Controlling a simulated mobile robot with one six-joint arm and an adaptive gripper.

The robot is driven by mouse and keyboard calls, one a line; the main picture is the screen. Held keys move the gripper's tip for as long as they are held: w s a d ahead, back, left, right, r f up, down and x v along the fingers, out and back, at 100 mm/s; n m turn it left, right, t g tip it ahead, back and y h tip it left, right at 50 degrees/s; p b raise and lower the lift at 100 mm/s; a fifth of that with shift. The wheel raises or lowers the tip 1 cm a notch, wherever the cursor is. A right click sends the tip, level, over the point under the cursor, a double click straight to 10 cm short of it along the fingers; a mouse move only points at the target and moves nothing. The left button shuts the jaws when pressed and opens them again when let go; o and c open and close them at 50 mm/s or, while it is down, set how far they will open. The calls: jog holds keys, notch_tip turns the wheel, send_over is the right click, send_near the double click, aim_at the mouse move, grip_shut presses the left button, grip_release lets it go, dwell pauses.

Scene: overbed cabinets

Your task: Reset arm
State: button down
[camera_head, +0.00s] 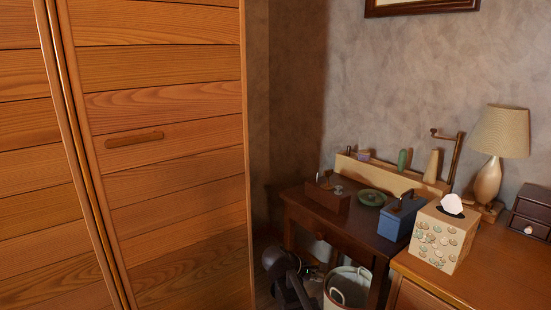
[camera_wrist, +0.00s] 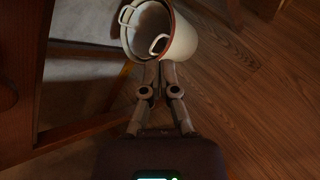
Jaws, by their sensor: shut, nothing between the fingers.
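My gripper (camera_wrist: 160,68) is shut and empty in the wrist view. Its two fingers meet just below the rim of a white bucket (camera_wrist: 184,42). I cannot tell whether the fingertips touch the bucket. In the head view, a dark part of my arm (camera_head: 284,272) shows low in the picture, left of the same bucket (camera_head: 338,300). The fingertips cannot be made out clearly there.
A wooden cabinet (camera_head: 170,150) with a closed door fills the left. A small dark desk (camera_head: 304,208) holds several objects, including a blue box (camera_head: 393,224). A tissue box (camera_head: 436,238) and a lamp (camera_head: 500,133) stand at right. Wooden floor (camera_wrist: 265,100) lies clear right of my gripper.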

jog(key=s+d+f+m+g+y+p, duration=0.1)
jog(key=s+d+f+m+g+y, duration=0.1)
jog(key=s+m+y, duration=0.45)
jog(key=s+d+f+m+g+y+p, duration=0.1)
jog(key=s+d+f+m+g+y, duration=0.15)
jog(key=s+m, duration=0.55)
notch_tip(320, 180, up, 37)
jog(key=p, duration=3.7)
jog(key=shift+s+a+n+t, duration=0.25)
jog(key=shift+s+n+t, duration=0.1)
jog(key=shift+s+n, duration=0.1)
